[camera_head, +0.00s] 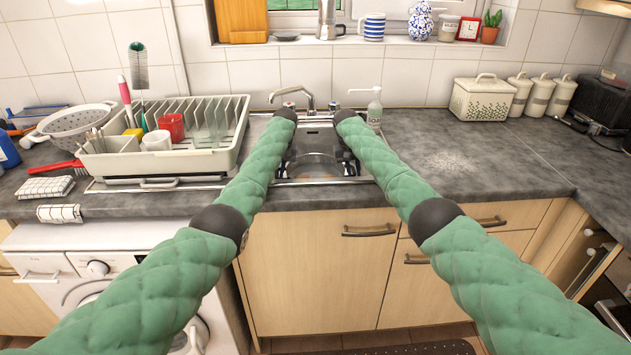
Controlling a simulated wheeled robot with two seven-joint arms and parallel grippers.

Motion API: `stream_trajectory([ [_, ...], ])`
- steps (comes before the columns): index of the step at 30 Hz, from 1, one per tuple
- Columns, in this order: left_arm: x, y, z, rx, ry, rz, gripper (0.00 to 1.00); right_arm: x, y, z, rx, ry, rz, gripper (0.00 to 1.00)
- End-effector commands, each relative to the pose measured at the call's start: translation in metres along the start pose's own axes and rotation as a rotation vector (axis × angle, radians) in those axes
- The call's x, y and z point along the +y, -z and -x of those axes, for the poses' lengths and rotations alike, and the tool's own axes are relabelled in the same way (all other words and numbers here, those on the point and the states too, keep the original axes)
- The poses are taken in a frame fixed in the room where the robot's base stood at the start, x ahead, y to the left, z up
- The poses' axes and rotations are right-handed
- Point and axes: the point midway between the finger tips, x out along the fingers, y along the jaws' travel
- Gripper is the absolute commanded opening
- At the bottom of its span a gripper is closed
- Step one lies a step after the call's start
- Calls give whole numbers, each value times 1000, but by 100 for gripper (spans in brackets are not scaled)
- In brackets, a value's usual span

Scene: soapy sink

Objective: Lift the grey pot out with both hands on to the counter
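The sink (322,181) is set in the grey counter below the window. A grey rounded shape in it, which looks like the pot (314,160), shows only in part between my two hands. My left gripper (290,162) reaches down at the left side of this shape. My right gripper (349,164) reaches down at its right side. Both grippers are small, dark and partly hidden by my arms. I cannot tell whether their fingers are open or shut, or whether they touch the pot.
A dish rack (228,133) with cups stands left of the sink, close to my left arm. The tap (296,92) and a soap bottle (374,110) stand behind the sink. The counter (450,150) to the right is clear up to the bread bin (482,100).

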Motion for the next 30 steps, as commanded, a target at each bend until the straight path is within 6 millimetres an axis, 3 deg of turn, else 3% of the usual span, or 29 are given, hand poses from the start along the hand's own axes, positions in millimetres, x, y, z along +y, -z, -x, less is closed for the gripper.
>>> stream_trajectory([
  [14,0,0,-11,0,0,0,19,0,0,-11,0,1,0,18],
  [17,0,0,-11,0,0,0,2,0,0,-11,0,1,0,1],
  [18,0,0,-11,0,0,0,0,0,0,-11,0,1,0,0],
  [30,0,0,-10,0,0,0,0,0,0,-11,-1,1,0,0],
])
